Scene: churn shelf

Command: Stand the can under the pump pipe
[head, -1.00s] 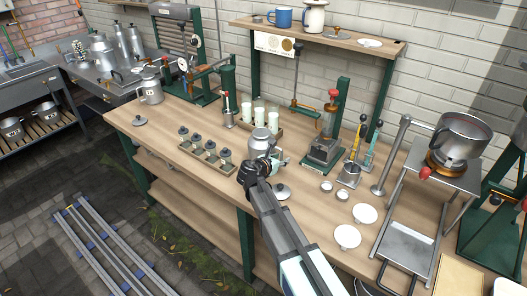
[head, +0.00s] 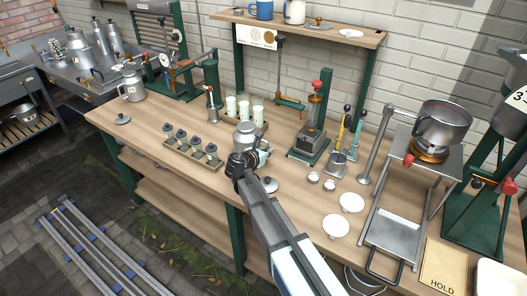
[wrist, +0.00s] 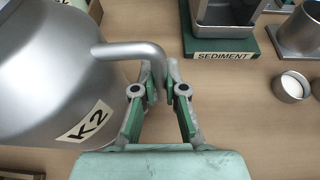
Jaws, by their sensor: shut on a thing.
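The can, a grey metal can (head: 244,136) marked K2, stands out over the middle of the workbench. It fills the left of the wrist view (wrist: 60,75). My gripper (head: 246,158) is at its front side. In the wrist view my gripper (wrist: 160,88) is shut on the can's bent rod handle. I cannot tell whether the can touches the bench. A green cylinder pump (head: 212,74) with a lever and gauge stands at the back left. A bent metal pipe (head: 375,145) rises at the right; I cannot tell which pipe is the pump's.
Behind the can is a tray of white-filled glasses (head: 244,108). A tray of small lidded jars (head: 190,147) is to its left. The green-based SEDIMENT device (head: 308,150) is to its right.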

